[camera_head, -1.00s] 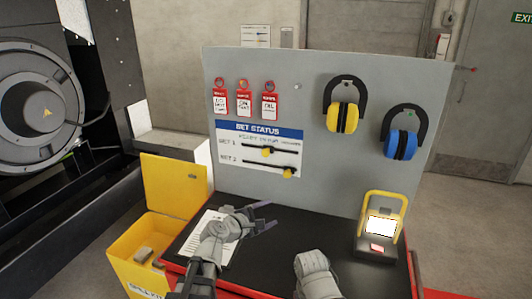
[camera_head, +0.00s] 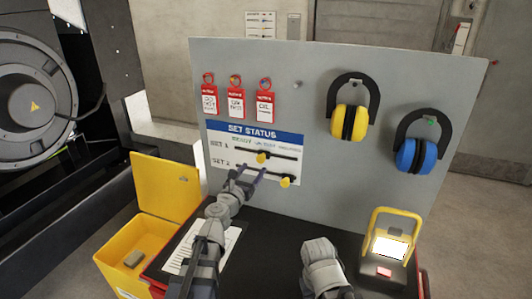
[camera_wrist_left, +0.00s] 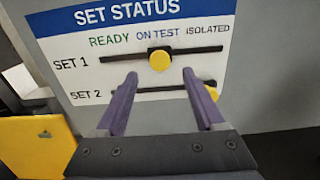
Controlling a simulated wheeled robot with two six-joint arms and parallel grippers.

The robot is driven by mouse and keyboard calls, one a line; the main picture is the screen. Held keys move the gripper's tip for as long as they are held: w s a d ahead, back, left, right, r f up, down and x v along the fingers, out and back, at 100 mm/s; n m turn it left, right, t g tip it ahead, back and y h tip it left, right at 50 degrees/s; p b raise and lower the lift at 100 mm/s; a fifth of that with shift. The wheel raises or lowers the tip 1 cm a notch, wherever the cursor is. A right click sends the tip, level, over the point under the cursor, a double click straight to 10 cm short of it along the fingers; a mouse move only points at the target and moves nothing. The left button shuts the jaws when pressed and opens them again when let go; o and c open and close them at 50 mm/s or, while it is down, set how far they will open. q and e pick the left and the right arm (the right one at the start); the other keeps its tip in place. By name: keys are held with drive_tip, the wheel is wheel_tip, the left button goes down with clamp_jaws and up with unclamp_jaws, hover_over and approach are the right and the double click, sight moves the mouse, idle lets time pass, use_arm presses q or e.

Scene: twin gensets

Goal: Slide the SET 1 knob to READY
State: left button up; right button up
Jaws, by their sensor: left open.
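The yellow SET 1 knob (camera_head: 262,157) sits on the upper black slot of the SET STATUS panel (camera_head: 226,140). In the left wrist view the SET 1 knob (camera_wrist_left: 159,61) is under the ON TEST label, right of READY (camera_wrist_left: 109,40). My left gripper (camera_head: 252,168) is open in front of the panel, just below the SET 1 knob. In the left wrist view its two purple fingers (camera_wrist_left: 160,78) are spread, with the knob above and between their tips; contact does not show.
The yellow SET 2 knob (camera_head: 285,181) is on the lower slot, partly behind a finger in the wrist view. Red tags (camera_head: 236,103) and yellow (camera_head: 350,122) and blue (camera_head: 416,155) ear defenders hang on the board. A lamp (camera_head: 390,245) stands right; a yellow bin (camera_head: 130,270) is left.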

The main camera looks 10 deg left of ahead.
sight(260, 160)
use_arm(q)
drive_tip(key=shift+w+r, duration=0.1)
drive_tip(key=shift+w, duration=0.1)
drive_tip(key=shift+w, duration=0.1)
drive_tip(key=w, duration=0.2)
drive_tip(key=w+d, duration=0.1)
drive_tip(key=w, duration=0.4)
drive_tip(key=shift+w+d, duration=0.25)
drive_tip(key=shift+d, duration=0.05)
drive_tip(key=shift+c, duration=0.4)
clamp_jaws()
